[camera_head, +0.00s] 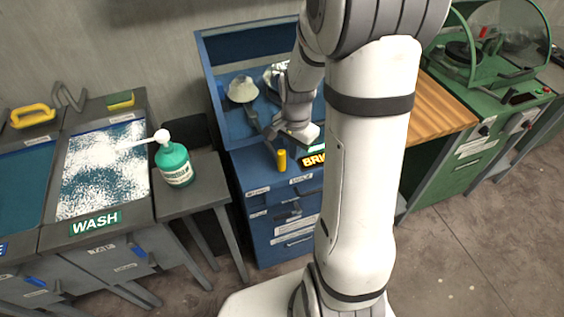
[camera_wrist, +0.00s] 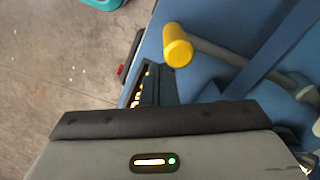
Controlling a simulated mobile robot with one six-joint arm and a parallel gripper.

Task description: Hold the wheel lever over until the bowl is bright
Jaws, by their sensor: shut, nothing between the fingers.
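The wheel lever is a grey rod ending in a yellow knob (camera_head: 282,160) at the front of the blue station. In the wrist view the knob (camera_wrist: 177,45) stands clear in the upper middle, its rod running right. My gripper (camera_head: 302,134) is shut and empty just above and right of the knob, apart from it; its dark edge (camera_wrist: 155,119) crosses the wrist view. A pale, cone-like piece (camera_head: 242,89) sits inside the blue station. A shiny bowl-like shape (camera_head: 276,74) lies behind it, partly hidden by my arm; its brightness is hard to judge.
A dark sign (camera_head: 313,160) with lit letters "BRI" is partly hidden by my arm. The blue station's walls (camera_head: 220,75) rise around its basin. Left are the wash basin (camera_head: 75,205) and a green bottle (camera_head: 174,165). Right are a wooden top (camera_head: 440,110) and a green machine (camera_head: 480,75).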

